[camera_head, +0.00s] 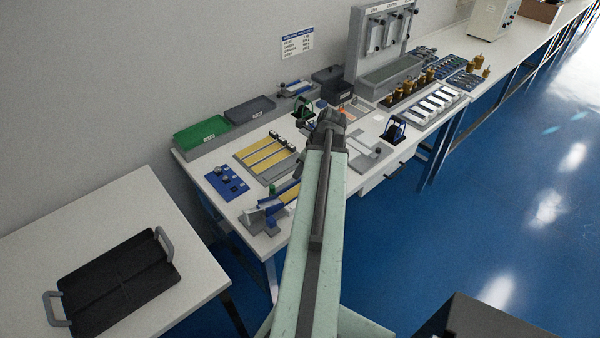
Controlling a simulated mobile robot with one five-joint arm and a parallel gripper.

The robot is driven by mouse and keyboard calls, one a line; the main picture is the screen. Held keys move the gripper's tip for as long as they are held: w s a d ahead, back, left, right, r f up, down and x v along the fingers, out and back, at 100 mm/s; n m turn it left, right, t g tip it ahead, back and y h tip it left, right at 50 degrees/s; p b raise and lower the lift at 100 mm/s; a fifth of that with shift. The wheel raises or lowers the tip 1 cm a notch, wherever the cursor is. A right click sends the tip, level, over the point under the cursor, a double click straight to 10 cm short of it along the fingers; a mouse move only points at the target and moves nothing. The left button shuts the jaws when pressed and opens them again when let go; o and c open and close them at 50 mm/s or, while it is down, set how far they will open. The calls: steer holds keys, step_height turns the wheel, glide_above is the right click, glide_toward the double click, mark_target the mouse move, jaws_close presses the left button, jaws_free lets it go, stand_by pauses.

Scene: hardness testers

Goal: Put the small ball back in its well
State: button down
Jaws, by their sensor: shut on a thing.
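My mint-green arm reaches from the bottom of the head view over the workbench (212,162). My gripper (330,114) is at the far end of the arm, small and dark, over the middle of the bench. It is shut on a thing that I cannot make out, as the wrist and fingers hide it. I cannot pick out the small ball or its well for certain. A small orange patch (341,107) shows just beyond the gripper. A blue block (228,181) with small pale pieces on it lies at the bench's left front.
A green tray (201,132) and a grey tray (250,110) stand along the wall. A rack with yellow strips (266,157) lies left of my arm. A black handled tray (120,280) rests on the separate left table.

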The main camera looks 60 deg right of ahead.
steer(key=shift+f+b, duration=3.05)
steer(key=shift+f, duration=0.1)
steer(key=shift+s, duration=0.1)
steer(key=c, duration=1.2)
jaws_free()
steer(key=shift+c, duration=0.2)
steer(key=shift+r, duration=0.1)
steer(key=p+v, duration=0.7)
steer(key=shift+s+r, duration=0.15)
steer(key=shift+r, duration=0.2)
